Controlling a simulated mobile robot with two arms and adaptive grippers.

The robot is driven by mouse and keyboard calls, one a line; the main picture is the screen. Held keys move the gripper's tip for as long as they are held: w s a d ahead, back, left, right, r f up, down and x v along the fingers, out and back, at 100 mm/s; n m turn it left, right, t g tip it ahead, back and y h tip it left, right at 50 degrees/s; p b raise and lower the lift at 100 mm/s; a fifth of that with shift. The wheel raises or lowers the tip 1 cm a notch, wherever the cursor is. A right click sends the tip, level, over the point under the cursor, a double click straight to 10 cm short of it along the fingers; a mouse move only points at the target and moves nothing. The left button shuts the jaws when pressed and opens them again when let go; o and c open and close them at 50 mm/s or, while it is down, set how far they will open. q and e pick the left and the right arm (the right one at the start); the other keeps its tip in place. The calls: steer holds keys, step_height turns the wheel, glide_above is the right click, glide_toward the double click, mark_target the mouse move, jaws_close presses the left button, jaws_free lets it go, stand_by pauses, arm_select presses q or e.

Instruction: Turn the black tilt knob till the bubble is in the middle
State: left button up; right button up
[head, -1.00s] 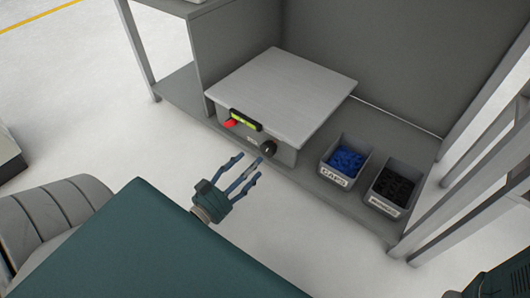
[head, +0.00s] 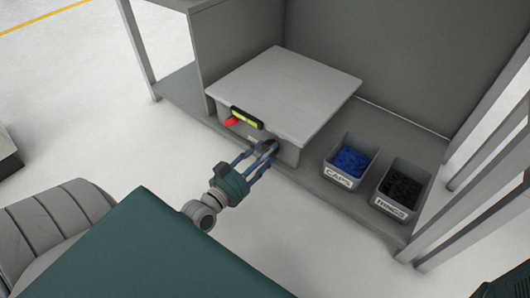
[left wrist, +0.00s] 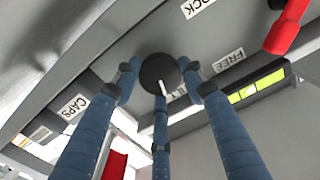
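The black tilt knob (left wrist: 158,70) with a white pointer line is on the front of the grey box with a flat plate (head: 285,85). In the head view the knob is mostly hidden behind my fingers. My left gripper (head: 262,150) is at the knob; in the left wrist view its three blue fingers (left wrist: 160,85) stand spread around it. I see no clear grip on it. The yellow-green level vial (head: 244,117) is on the plate's front edge; it also shows in the left wrist view (left wrist: 256,86). I cannot make out where its bubble is. My right gripper is out of view.
A red lever (head: 231,121) is beside the vial, near the LOCK and FREE labels in the left wrist view. A bin of blue caps (head: 338,179) and a bin of black rings (head: 390,208) stand right of the box on the grey bench shelf.

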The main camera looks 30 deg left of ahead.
arm_select(q)
steer(key=shift+r+n+p, duration=0.35)
steer(key=shift+n+p, duration=0.55)
steer(key=shift+p, duration=0.05)
steer(key=n+p, duration=0.1)
steer(key=n, duration=0.2)
steer(key=shift+f, duration=0.15)
steer(key=o, duration=1.2)
steer(key=shift+a, duration=0.1)
steer(key=shift+c, duration=0.2)
